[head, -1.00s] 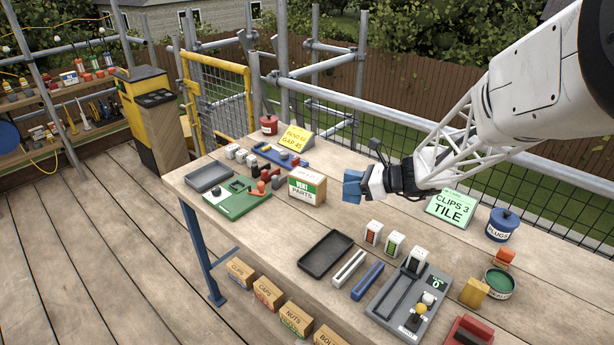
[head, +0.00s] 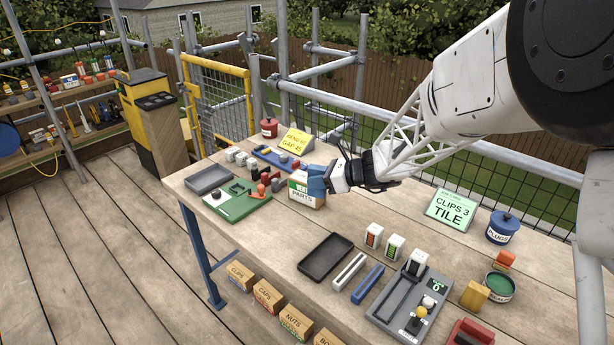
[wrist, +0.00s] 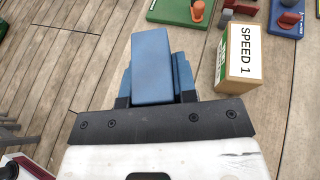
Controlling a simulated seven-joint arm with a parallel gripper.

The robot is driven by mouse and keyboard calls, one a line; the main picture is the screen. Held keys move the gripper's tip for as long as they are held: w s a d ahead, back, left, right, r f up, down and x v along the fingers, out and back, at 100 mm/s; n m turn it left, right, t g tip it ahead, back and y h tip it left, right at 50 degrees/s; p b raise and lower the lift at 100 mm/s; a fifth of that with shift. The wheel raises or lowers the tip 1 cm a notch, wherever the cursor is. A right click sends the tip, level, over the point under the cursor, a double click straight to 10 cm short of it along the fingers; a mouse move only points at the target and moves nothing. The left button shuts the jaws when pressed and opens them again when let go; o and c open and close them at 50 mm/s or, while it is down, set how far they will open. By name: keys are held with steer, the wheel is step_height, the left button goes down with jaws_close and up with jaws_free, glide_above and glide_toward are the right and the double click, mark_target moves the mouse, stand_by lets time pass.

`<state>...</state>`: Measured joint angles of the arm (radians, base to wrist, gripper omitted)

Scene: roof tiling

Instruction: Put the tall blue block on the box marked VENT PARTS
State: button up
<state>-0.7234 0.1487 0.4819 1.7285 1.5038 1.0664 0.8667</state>
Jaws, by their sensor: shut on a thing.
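The tall blue block (wrist: 151,62) is clasped between the blue fingers of my gripper (wrist: 155,85) in the wrist view. In the head view my gripper (head: 318,180) is at the right side of the box marked VENT PARTS (head: 304,198) and hides part of its top and label. Gripper and block blend together there. What seems the same box (wrist: 238,82) shows in the wrist view to the right of the block, with a SPEED 1 label on it.
A green board (head: 236,203) with an orange-red piece lies left of the box. A black tray (head: 325,257) lies in front. Bare tabletop (head: 265,235) lies between.

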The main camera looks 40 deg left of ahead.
steer(key=w+a, duration=0.3)
steer(key=a, duration=0.1)
steer(key=w+a+f, duration=0.1)
steer(key=w+a, duration=0.2)
steer(key=a, duration=0.1)
steer(key=w+a, duration=0.4)
steer(key=shift+a+f, duration=0.2)
steer(key=shift+f, duration=0.05)
stand_by(0.4)
steer(key=shift+f, duration=1.75)
steer(key=shift+f, duration=0.1)
steer(key=o, duration=0.9)
